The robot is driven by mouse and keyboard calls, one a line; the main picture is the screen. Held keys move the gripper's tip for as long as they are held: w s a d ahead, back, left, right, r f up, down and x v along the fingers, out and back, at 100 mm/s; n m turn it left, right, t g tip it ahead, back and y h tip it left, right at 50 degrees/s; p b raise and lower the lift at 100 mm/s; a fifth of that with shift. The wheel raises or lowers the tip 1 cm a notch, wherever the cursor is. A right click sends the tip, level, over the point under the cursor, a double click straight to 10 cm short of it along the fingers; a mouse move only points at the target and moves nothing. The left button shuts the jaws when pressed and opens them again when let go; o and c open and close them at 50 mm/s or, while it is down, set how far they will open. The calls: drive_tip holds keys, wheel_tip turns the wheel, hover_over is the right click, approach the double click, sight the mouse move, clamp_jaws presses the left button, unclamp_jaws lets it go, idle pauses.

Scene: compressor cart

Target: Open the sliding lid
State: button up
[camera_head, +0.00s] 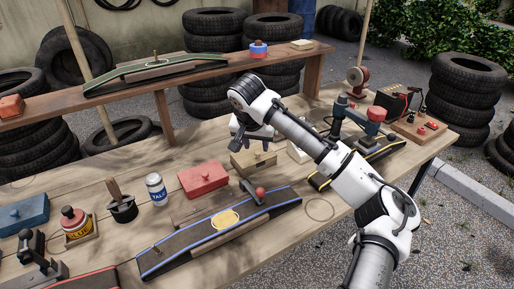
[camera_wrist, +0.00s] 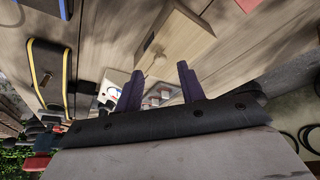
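A pale wooden box (camera_head: 243,163) with a small knob on its top sits on the workbench, behind the red box. It also shows in the wrist view (camera_wrist: 188,42), with its round knob between and beyond my fingertips. Its top looks covered; I cannot make out a gap at the lid. My gripper (camera_head: 252,143) hovers above and behind the box, fingers pointing down, partly hidden by my arm. In the wrist view my gripper (camera_wrist: 161,70) has its two dark fingers apart, with nothing between them. It appears clear of the knob.
A red box (camera_head: 203,180) and a blue-edged skateboard-like ramp (camera_head: 205,240) lie in front. A talc bottle (camera_head: 156,190), a black pot (camera_head: 122,208) and a glue bottle (camera_head: 75,222) stand left. A clamp-like tool (camera_head: 357,120) and switch panel (camera_head: 418,128) are right. A raised shelf (camera_head: 140,100) runs behind.

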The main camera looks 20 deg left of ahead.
sight(257, 153)
drive_tip(key=shift+x, duration=1.7)
clamp_jaws()
